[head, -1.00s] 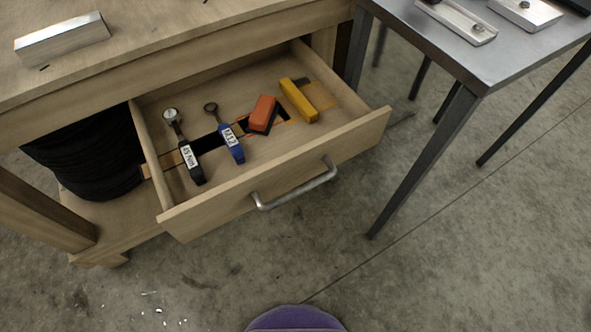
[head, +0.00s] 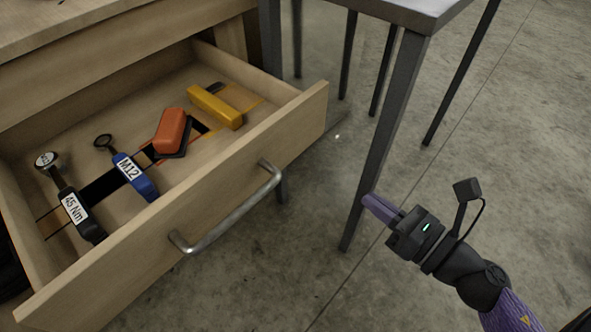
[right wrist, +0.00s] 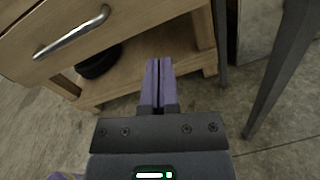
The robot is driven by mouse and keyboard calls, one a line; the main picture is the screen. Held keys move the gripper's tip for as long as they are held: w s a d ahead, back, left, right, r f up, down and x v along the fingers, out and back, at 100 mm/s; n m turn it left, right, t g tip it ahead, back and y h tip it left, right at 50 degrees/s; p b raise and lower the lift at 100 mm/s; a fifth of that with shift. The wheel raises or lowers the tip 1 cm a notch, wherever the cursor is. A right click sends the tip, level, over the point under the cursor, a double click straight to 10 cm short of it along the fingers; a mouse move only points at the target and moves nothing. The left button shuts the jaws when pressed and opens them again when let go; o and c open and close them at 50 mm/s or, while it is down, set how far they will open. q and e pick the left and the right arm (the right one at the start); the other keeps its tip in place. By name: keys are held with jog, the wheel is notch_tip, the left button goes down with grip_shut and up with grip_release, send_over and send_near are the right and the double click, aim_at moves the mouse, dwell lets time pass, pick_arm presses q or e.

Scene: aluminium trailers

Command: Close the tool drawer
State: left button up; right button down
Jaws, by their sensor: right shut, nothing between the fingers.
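The wooden tool drawer (head: 240,165) stands pulled out of the workbench in the head view. Its metal bar handle (head: 232,212) is on the front panel; the handle also shows at the upper left of the right wrist view (right wrist: 72,32). Inside lie a black torque tool labelled 45 Nm (head: 72,205), a blue tool labelled M12 (head: 134,176), an orange block (head: 171,131) and a yellow block (head: 214,106). My right gripper (head: 368,203) is shut and empty, to the right of the drawer front and apart from it. Its purple fingers (right wrist: 159,85) are together in the right wrist view. My left gripper is not in view.
A metal table (head: 425,12) with dark legs stands right of the drawer, one leg (head: 385,130) close to my right gripper. The wooden workbench (head: 120,45) is above the drawer. The concrete floor before the drawer is clear.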

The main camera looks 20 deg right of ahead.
aim_at(283, 145)
jog(key=w+a+r+n+p, duration=0.1)
jog(key=w+a, duration=0.1)
jog(key=w, duration=0.1)
jog(key=w+a+n+y+p, duration=0.1)
jog(key=w+a, duration=0.2)
jog(key=w, duration=0.1)
jog(key=w+a+r+n+p, duration=0.1)
jog(key=w+a+n, duration=0.1)
jog(key=w+a, duration=0.1)
jog(key=shift+w+a+r+y, duration=0.15)
jog(key=shift+w+r+y, duration=0.15)
jog(key=shift+w+y, duration=0.1)
jog(key=shift+w+a+f, duration=0.1)
jog(key=shift+w+a, duration=0.2)
jog(key=shift+w, duration=0.1)
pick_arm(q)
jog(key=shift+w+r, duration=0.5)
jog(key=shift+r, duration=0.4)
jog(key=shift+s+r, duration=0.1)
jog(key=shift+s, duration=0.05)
